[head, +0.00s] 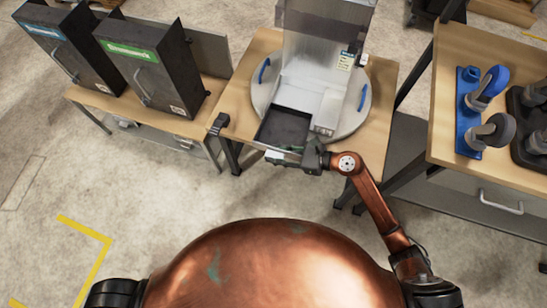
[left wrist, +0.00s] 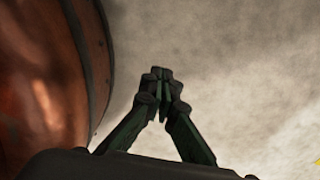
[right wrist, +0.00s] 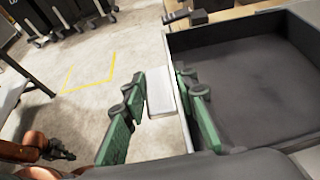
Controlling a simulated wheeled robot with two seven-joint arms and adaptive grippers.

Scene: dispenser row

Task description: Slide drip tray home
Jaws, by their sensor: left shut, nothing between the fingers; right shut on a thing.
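The drip tray (head: 285,129) is a dark, shallow open tray at the front of the pale dispenser (head: 322,60). It juts out toward me past the round turntable and the table's front edge. In the right wrist view the drip tray (right wrist: 262,75) fills the right side, and its light front handle (right wrist: 160,92) lies between the fingers. My right gripper (head: 290,157) is shut on this handle; it also shows in the right wrist view (right wrist: 162,95). My left gripper (left wrist: 161,85) is shut and empty above bare floor, beside my body. How far the tray sits inside the dispenser is hard to tell.
The dispenser stands on a round grey turntable (head: 350,122) with blue handles, on a wooden table (head: 241,92). A small black clamp-like part (head: 219,123) sits at the table's left edge. Dark boxes (head: 148,75) stand left. A right-hand table (head: 447,95) holds blue-based parts.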

